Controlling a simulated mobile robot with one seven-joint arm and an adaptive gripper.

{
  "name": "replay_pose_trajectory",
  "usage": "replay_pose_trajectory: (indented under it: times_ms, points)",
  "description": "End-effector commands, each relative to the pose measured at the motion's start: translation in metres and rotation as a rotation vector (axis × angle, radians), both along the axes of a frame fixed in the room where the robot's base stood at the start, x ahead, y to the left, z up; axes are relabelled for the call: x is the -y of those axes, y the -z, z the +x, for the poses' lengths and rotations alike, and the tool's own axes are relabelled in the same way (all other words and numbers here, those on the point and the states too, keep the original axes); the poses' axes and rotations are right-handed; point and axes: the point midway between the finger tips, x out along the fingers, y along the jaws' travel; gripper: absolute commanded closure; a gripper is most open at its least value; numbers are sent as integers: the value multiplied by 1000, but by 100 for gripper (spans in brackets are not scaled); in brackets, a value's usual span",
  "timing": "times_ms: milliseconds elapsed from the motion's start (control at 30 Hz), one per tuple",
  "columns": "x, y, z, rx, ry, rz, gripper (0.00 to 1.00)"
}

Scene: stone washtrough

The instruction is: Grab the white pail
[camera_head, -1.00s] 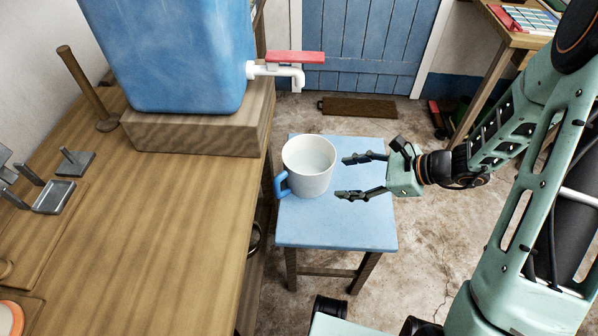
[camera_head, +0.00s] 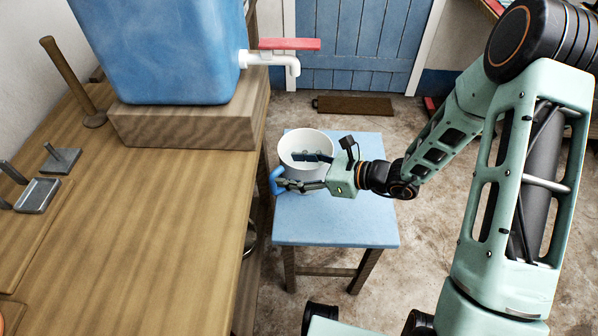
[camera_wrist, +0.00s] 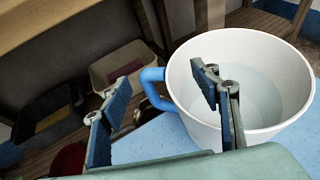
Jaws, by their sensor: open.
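The white pail (camera_head: 310,141) stands upright on a small blue table (camera_head: 340,225). Its blue loop handle (camera_head: 275,181) points left towards the wooden counter. My gripper (camera_head: 287,170) is open, with one finger across the pail's mouth and the other across its near side by the handle. In the wrist view the pail (camera_wrist: 285,65) is at the right, and its handle (camera_wrist: 152,88) shows between the two spread fingers. One finger overlaps the pail's opening; I cannot tell whether it is inside or above the rim. The pail's inside shows a pale, flat surface.
The wooden counter (camera_head: 165,205) runs along the left, close to the blue table. On it a blue tank (camera_head: 160,55) sits on a wooden block, its white tap (camera_head: 285,60) jutting out behind the pail. The floor right of the table is clear.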

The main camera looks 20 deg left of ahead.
Motion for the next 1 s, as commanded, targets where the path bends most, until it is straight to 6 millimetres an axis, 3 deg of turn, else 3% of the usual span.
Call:
replay_pose_trajectory:
  times_ms: [100,367,900,1000]
  points:
    - [-12,6,1,0,-1,0,43]
    - [-14,6,2,0,1,-1,43]
    - [-14,6,2,0,-1,-1,100]
    - [-14,6,1,0,-1,-1,100]
